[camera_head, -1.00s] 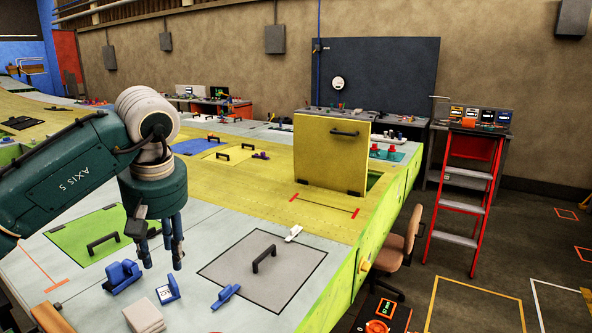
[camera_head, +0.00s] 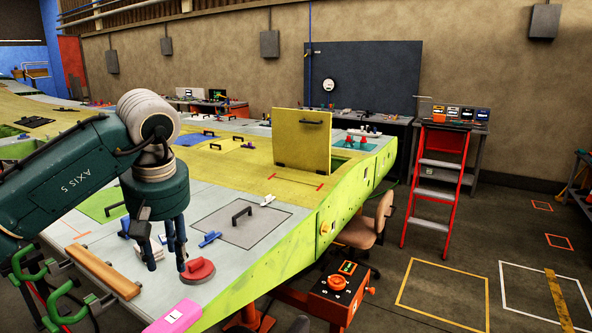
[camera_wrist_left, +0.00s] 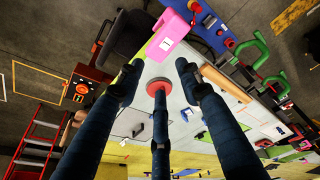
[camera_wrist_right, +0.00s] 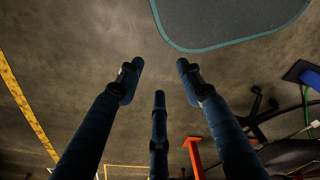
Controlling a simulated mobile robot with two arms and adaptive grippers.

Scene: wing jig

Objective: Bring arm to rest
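My left gripper (camera_head: 168,245) hangs from the dark green arm that comes in from the left, above the near part of the wing's work surface. In the left wrist view its three dark blue fingers (camera_wrist_left: 158,75) are spread with nothing between them. A red round knob-like object (camera_head: 198,270) lies on the surface just right of the fingertips; it also shows beneath the fingers in the left wrist view (camera_wrist_left: 160,86). My right gripper (camera_wrist_right: 158,80) shows only in its own wrist view. Its fingers are apart and empty, over bare grey floor.
The wing (camera_head: 300,250) fills the left and middle, with an upright yellow hatch panel (camera_head: 300,140). A pink block (camera_head: 178,317) and a wooden bar (camera_head: 103,272) lie at its near edge. An orange control box (camera_head: 338,290), chair (camera_head: 365,232) and red stepladder (camera_head: 438,185) stand right. Floor is free beyond.

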